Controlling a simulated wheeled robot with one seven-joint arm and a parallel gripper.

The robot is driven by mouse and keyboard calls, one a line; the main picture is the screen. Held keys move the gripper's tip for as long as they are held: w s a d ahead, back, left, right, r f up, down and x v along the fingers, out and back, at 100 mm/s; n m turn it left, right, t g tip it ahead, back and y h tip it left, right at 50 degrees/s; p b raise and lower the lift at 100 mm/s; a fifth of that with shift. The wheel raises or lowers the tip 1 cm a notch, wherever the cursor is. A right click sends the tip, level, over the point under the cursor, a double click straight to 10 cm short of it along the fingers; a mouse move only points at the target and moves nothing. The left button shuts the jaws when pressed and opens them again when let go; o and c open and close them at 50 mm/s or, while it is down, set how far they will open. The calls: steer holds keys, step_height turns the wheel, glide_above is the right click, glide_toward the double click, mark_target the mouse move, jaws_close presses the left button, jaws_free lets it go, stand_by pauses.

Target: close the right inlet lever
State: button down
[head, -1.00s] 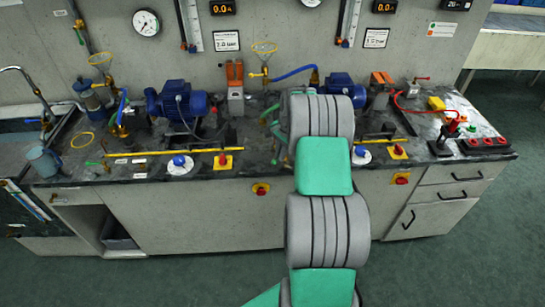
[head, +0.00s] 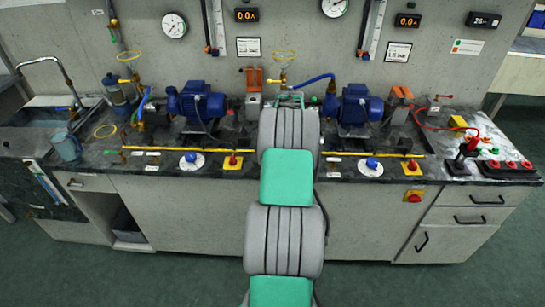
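The right pump line has a blue motor (head: 357,106). A blue hose (head: 314,79) runs left from it to a brass-yellow valve fitting (head: 284,80) on a vertical pipe. The fitting has a small yellow lever-like part, and a yellow ring (head: 285,53) sits above it. I cannot tell for sure which part is the right inlet lever or how it is turned. My grey and green arm reaches up over the bench just below this fitting.
Red-knobbed yellow switch plates (head: 232,163) are near the front edge. A red cable (head: 432,124) and socket strip (head: 507,168) lie right. Grey-green floor is clear in front.

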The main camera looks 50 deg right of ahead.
steer(key=shift+d+r, duration=0.1)
stand_by(0.4)
steer(key=c, duration=1.5)
jaws_free()
steer(key=r, duration=0.2)
steer(key=a+r+b, duration=0.1)
steer(key=r, duration=0.2)
steer(key=s+r, duration=0.1)
steer(key=r, duration=0.1)
steer(key=shift+a+r, duration=0.15)
steer(key=shift+r, duration=0.1)
